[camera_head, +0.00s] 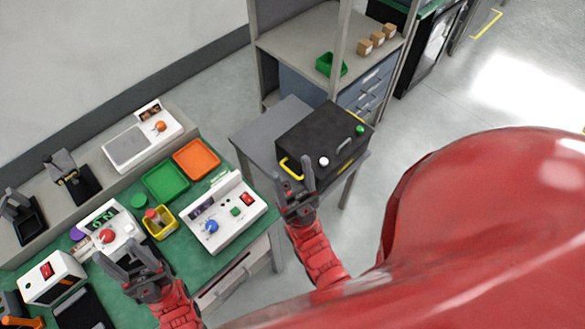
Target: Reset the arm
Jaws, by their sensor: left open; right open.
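My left gripper (135,266) is open and empty. It is over the front part of the green-topped bench (137,187), in front of a white device with a red knob (107,236). My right gripper (294,177) is open, with its fingers pointing up in the picture. It appears in front of the near left side of a black box (318,135) with yellow handles, and I cannot tell whether it touches the box. Both red arms come from the bottom of the view, and my large red body part hides the lower right.
The bench holds a green tray (165,181), an orange tray (197,159), a yellow bin (160,222) and a white device with a blue knob (229,213). A shelf (318,33) behind carries a green bin (330,65) and small brown boxes (377,39). Floor at right is clear.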

